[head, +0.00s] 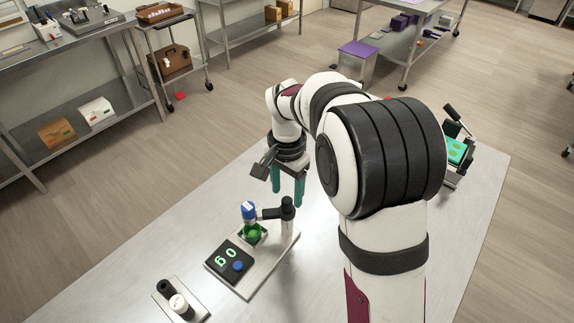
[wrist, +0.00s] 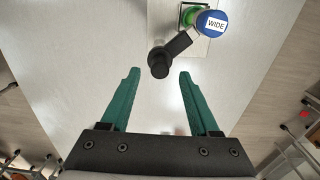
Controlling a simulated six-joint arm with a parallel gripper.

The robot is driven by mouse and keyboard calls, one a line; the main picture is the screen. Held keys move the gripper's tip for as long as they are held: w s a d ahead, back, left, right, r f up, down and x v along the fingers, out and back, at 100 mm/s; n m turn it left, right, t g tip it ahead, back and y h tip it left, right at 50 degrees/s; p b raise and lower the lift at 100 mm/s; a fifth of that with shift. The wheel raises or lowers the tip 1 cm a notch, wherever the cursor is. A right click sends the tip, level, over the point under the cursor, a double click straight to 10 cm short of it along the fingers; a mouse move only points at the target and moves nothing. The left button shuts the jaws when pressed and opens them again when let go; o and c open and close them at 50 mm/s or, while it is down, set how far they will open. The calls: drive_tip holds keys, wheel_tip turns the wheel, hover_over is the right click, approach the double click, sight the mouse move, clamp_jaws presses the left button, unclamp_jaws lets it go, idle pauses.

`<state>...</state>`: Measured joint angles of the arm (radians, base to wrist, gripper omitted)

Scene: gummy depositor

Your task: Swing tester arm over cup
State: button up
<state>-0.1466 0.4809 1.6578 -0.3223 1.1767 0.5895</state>
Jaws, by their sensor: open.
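The tester (head: 222,282) stands on the table with a black panel showing green digits and a blue knob. Its black arm (head: 268,213) runs from a dark post (head: 287,212) to a blue-capped head (head: 248,209) above a green cup (head: 252,232). In the wrist view the head (wrist: 212,23) is labelled WIDE and overlaps the green cup (wrist: 188,17); the post (wrist: 159,63) is nearer my gripper. My gripper (head: 287,203) is open and empty, with teal fingers pointing down, behind the post. In the wrist view the post top lies just beyond the gap between the fingertips (wrist: 158,72).
A small plate with a black peg and a white-topped peg (head: 179,304) lies at the table's front left. A black device holding a green tray (head: 455,152) stands at the right edge. Bare table (head: 140,240) lies left of the tester.

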sight(287, 199)
wheel_tip(287, 199, up, 12)
drive_tip(key=shift+f, duration=0.1)
